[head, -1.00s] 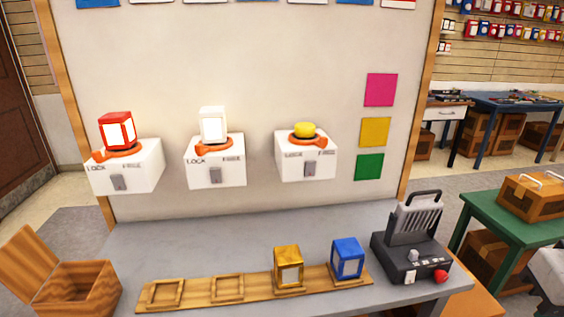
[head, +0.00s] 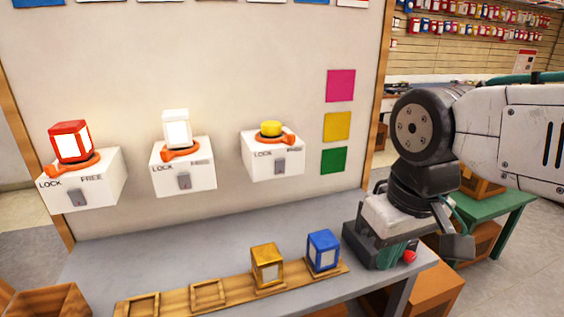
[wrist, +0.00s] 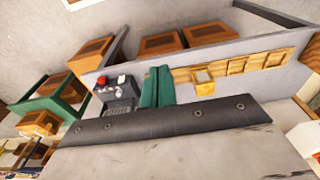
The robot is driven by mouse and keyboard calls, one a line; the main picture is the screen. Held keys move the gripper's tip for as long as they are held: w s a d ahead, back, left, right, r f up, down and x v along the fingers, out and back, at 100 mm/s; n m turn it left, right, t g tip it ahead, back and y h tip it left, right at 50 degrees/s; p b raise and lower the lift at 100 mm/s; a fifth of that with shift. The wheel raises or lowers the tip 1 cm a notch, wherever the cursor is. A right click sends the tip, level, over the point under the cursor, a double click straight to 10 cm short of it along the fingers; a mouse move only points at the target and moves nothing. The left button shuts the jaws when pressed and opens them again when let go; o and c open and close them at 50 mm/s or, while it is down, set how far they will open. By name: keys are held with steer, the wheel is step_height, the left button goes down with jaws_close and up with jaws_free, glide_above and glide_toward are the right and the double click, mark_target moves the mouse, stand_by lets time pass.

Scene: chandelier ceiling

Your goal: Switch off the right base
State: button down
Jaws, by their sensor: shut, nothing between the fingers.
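The right base (head: 273,157) is a white wall box marked LOCK and FREE, with a grey switch (head: 280,166) on its front. A yellow cap sits on top, with no lamp on it, and its orange ring's handle points right. The left base (head: 82,180) carries a lit red lamp (head: 70,142). The middle base (head: 184,168) carries a lit white lamp (head: 176,130). Both their ring handles point left. My gripper (head: 392,256) is low at the right, in front of the dark device, well away from the right base. In the wrist view its teal fingers (wrist: 158,87) are together and empty.
A wooden rack (head: 200,295) on the grey bench holds a gold lamp (head: 267,268) and a blue lamp (head: 323,250). A dark device with a red button (head: 410,256) is partly hidden by my gripper. Colored squares (head: 337,126) hang right of the right base. The wall before the bases is clear.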

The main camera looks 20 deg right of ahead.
steer(key=w+d+r+n+t+y, duration=0.1)
steer(key=w+r+n+t+y, duration=0.1)
steer(key=w+n, duration=0.6)
steer(key=w+d+r+n+t+y, duration=0.1)
steer(key=w+n, duration=0.7)
steer(key=w, duration=1.3)
steer(key=shift+w+r+n+t+y, duration=0.3)
steer(key=shift+r+t+y, duration=0.55)
steer(key=shift+y, duration=0.15)
steer(key=shift+f, duration=0.1)
glide_toward(276, 172)
step_height(276, 172, down, 3)
steer(key=s+a, duration=0.1)
steer(key=s, duration=0.1)
steer(key=w, duration=0.4)
steer(key=shift+a+f, duration=0.1)
steer(key=shift+a, duration=0.15)
